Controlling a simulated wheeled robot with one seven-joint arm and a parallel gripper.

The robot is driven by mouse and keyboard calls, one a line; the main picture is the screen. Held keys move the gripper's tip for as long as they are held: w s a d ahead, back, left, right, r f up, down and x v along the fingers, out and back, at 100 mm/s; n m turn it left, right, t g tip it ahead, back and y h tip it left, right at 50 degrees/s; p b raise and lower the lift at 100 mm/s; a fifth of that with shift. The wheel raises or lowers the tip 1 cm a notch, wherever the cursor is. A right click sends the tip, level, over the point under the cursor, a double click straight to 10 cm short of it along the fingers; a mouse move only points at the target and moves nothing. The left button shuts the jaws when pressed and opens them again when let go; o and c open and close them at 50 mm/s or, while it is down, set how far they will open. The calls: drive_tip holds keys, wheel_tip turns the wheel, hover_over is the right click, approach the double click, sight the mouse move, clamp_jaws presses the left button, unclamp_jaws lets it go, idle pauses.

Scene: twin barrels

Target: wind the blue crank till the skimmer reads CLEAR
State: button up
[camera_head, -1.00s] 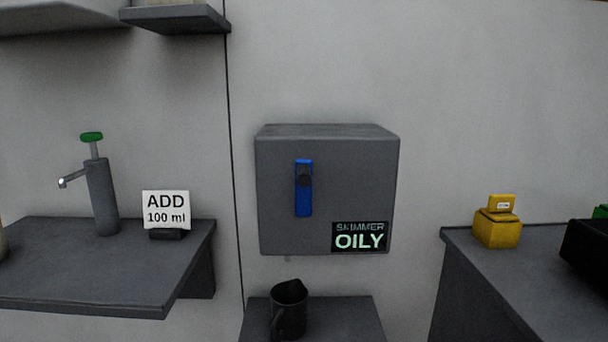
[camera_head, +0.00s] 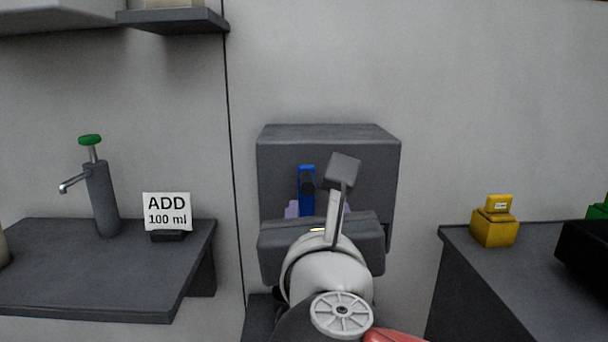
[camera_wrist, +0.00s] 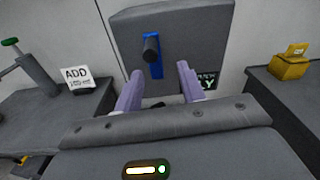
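The blue crank (camera_head: 306,178) is on the front of a grey wall box (camera_head: 330,133), upright, with a dark round knob. It also shows in the wrist view (camera_wrist: 155,69), where the knob (camera_wrist: 151,48) sticks out near its upper part. My gripper (camera_wrist: 158,75) is open, its two pale purple fingers apart below and on either side of the crank, with nothing seen between them. In the head view my gripper (camera_head: 318,209) is in front of the box's lower part. The skimmer display (camera_wrist: 206,82) is mostly hidden behind a finger; only a letter or two shows.
At left a shelf holds a grey pump (camera_head: 102,198) with a green top and an "ADD 100 ml" card (camera_head: 167,211). At right a yellow object (camera_head: 495,225) stands on a counter (camera_head: 475,256). A dark shelf (camera_head: 175,20) hangs upper left.

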sight(307, 181)
drive_tip(key=shift+a+r+n+t, duration=0.3)
drive_tip(key=shift+a+r+n, duration=0.15)
drive_tip(key=shift+r+n, duration=0.15)
drive_tip(key=shift+w, duration=0.2)
drive_tip(key=w, duration=0.7)
drive_tip(key=shift+w+d, duration=0.1)
drive_tip(key=shift+d, duration=0.05)
drive_tip(key=shift+c, duration=0.2)
clamp_jaws()
